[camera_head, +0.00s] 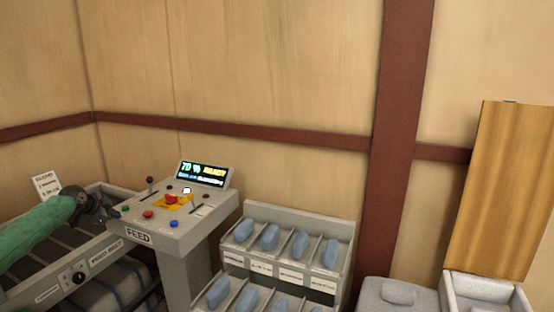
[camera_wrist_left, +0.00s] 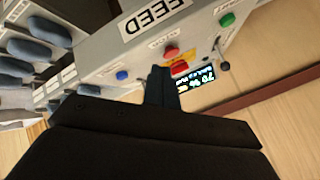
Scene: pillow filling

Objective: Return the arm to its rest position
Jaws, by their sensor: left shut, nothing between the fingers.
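My left arm, in a green sleeve, comes in from the left edge of the head view. Its dark gripper (camera_head: 108,214) is beside the left end of the grey control console (camera_head: 190,232). In the left wrist view, the dark fingers (camera_wrist_left: 161,82) are together with nothing between them. They appear in front of the console's face, near its red button (camera_wrist_left: 172,51); whether they touch it I cannot tell. The console has a FEED label, red and blue buttons, levers and a lit display (camera_head: 203,174) reading 70 % READY. My right gripper is not in view.
A grey rack (camera_head: 298,222) with several blue-grey objects stands right of the console. A framed bed with rollers (camera_head: 85,262) lies below my left arm. A tall wooden board (camera_head: 500,190) leans at the right, above an open grey box (camera_head: 488,290). Wooden walls close the back.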

